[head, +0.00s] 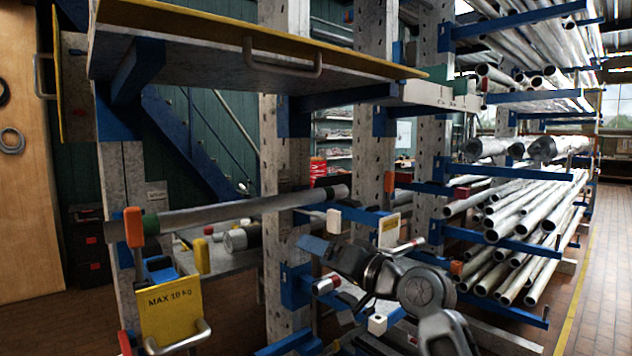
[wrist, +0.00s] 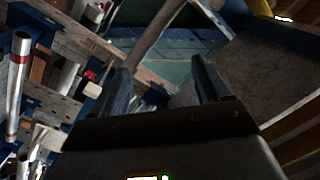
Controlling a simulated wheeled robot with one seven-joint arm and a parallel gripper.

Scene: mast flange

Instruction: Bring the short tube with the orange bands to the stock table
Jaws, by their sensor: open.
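A grey tube (head: 245,208) lies across blue rack arms at the left of the head view, with a green band near its left end. I cannot make out orange bands on it, and I see no tube that clearly has them. My gripper (wrist: 163,82) is open in the wrist view, with nothing between its two dark fingers. In the head view my arm reaches in from the lower right, and the gripper end is below the grey tube's right part, apart from it. I cannot tell which surface is the stock table.
A yellow-edged shelf (head: 250,75) overhangs the upper left. A yellow load sign (head: 171,311) hangs below the tube's left end. A grey bench (head: 215,262) with small items stands behind the rack. Long pipes (head: 520,212) fill the right racks. Floor at the far right is clear.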

